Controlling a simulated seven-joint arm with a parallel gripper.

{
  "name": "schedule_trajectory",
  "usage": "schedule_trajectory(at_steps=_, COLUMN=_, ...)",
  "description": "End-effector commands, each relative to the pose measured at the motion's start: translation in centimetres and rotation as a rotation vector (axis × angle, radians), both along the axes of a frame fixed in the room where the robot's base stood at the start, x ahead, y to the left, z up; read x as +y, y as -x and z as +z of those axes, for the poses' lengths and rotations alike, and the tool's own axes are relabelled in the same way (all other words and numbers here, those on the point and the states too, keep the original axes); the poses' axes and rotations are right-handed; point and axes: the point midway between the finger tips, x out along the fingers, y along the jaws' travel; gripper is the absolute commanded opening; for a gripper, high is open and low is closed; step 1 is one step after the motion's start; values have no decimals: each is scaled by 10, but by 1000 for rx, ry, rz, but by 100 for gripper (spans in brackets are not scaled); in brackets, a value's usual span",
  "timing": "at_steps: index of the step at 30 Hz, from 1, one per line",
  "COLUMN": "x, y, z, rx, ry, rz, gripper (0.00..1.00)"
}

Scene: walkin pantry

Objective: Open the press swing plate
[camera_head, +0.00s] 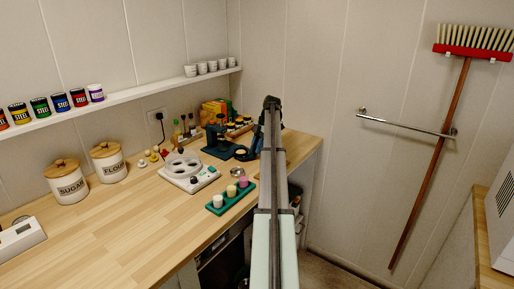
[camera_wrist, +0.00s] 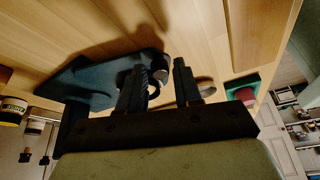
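The press (camera_head: 218,142) is a dark teal device standing on the wooden counter near the back corner. In the wrist view its flat base (camera_wrist: 100,72) lies left of my fingers. A small round dark part (camera_head: 240,154) sits at the press's right front; I take it to be the swing plate, but cannot tell how far it is swung. My gripper (camera_head: 254,152) hangs just right of the press. In the wrist view my gripper (camera_wrist: 157,68) has its two dark fingers apart, with a small rounded part showing between them; contact cannot be told.
A green tray with several coloured cups (camera_head: 231,195) and a small metal bowl (camera_head: 237,172) stand in front. A white appliance (camera_head: 190,172) is left of them. Canisters (camera_head: 110,162) stand further left. A shelf (camera_head: 130,105) runs above.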

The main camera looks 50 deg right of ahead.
Motion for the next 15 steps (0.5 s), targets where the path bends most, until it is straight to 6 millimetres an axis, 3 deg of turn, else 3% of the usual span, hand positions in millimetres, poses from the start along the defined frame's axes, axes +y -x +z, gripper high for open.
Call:
schedule_trajectory(at_steps=4, x=0, y=0, z=0, rx=0, ry=0, rz=0, gripper=47)
schedule_trajectory(at_steps=15, x=-2, y=0, z=4, rx=0, ry=-1, rz=0, gripper=47)
